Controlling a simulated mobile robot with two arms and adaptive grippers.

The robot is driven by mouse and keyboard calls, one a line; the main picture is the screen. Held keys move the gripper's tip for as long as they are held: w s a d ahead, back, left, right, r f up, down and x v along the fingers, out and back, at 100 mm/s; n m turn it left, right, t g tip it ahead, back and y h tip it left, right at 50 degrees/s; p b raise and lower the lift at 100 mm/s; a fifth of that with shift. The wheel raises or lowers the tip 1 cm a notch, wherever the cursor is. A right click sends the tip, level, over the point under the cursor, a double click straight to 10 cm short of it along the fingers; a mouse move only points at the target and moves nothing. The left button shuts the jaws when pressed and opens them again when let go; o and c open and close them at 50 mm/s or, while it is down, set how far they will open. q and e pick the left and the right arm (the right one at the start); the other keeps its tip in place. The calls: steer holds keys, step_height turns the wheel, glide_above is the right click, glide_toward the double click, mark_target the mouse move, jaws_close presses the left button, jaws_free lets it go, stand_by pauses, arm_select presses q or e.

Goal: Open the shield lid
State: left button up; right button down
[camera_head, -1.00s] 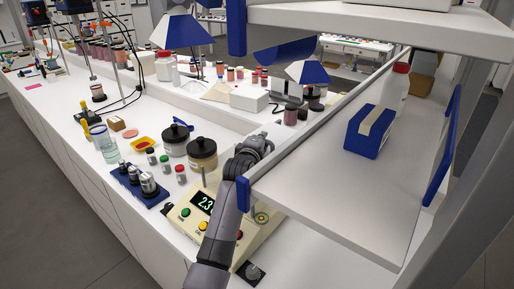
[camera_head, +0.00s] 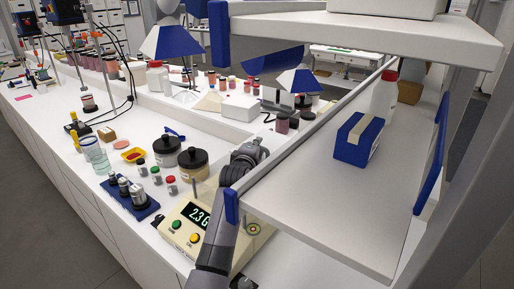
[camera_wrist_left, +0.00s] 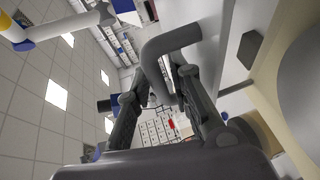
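A cream balance (camera_head: 182,232) with a lit display stands on the white bench in the head view. Its round pan (camera_head: 254,229) shows right of my left arm. A faint clear panel appears above the balance, but I cannot make out the shield lid's outline. My left wrist is bent above the balance, and its gripper is largely hidden there. In the left wrist view my left gripper (camera_wrist_left: 163,85) has its fingers apart. A grey curved bar (camera_wrist_left: 158,48) crosses between them; I cannot tell whether they touch it. My right gripper is not in view.
A white shelf (camera_head: 330,215) carrying a blue box (camera_head: 357,140) juts close beside my left arm. Dark-lidded jars (camera_head: 192,163) and small capped vials (camera_head: 171,184) stand left of the balance. A blue weight holder (camera_head: 133,198) stands farther left.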

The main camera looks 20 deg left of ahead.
arm_select(q)
steer(key=shift+s, duration=0.3)
steer(key=s+r, duration=0.1)
steer(key=s, duration=0.5)
steer(key=shift+s+d+r, duration=0.2)
steer(key=shift+s, duration=0.2)
steer(key=shift+f, duration=0.1)
